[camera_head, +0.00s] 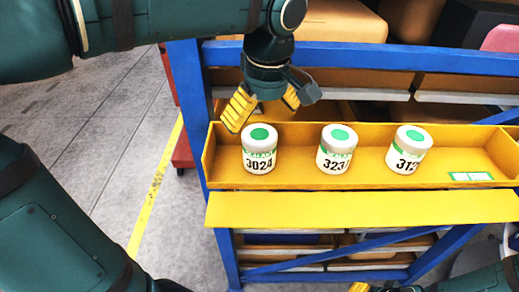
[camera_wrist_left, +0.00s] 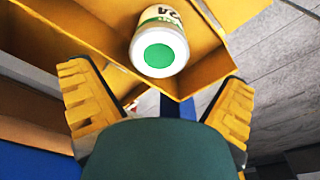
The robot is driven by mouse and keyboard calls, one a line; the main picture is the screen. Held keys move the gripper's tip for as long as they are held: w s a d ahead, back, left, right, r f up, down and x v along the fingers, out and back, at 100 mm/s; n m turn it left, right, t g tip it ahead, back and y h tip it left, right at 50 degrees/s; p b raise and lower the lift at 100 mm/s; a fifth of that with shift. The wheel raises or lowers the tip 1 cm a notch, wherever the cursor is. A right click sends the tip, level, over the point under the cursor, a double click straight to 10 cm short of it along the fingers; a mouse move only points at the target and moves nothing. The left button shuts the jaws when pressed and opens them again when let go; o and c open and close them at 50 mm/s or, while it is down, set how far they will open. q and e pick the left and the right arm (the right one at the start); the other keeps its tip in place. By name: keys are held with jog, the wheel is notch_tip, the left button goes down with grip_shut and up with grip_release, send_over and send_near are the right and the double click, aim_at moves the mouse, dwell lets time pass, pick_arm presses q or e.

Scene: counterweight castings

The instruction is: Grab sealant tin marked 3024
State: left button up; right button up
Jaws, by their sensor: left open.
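The sealant tin marked 3024 (camera_head: 259,151) stands upright at the left end of a yellow tray (camera_head: 365,208). My left gripper (camera_head: 264,112) is open and empty, just behind and above this tin. In the left wrist view a tin (camera_wrist_left: 160,42) with a green dot shows ahead, beyond the two yellow fingers (camera_wrist_left: 158,105); its label is only partly visible. A bit of my right gripper (camera_head: 388,288) shows at the bottom edge of the head view, too little to judge.
Two similar tins share the tray: one marked 3234 (camera_head: 337,151) in the middle and one reading 312 with its last part unclear (camera_head: 408,151). A blue rack frame (camera_head: 400,58) with boxes stands behind the tray. Floor is clear at left.

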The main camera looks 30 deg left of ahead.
aim_at(260, 134)
pick_arm(q)
jog(key=f, duration=0.5)
jog(key=a+f, duration=0.1)
jog(key=f, duration=0.1)
jog(key=shift+w+a+f+b, duration=0.1)
jog(key=shift+w+f+b, duration=0.1)
jog(key=shift+w+b, duration=0.15)
jog(key=shift+s, duration=0.1)
jog(key=c, duration=1.2)
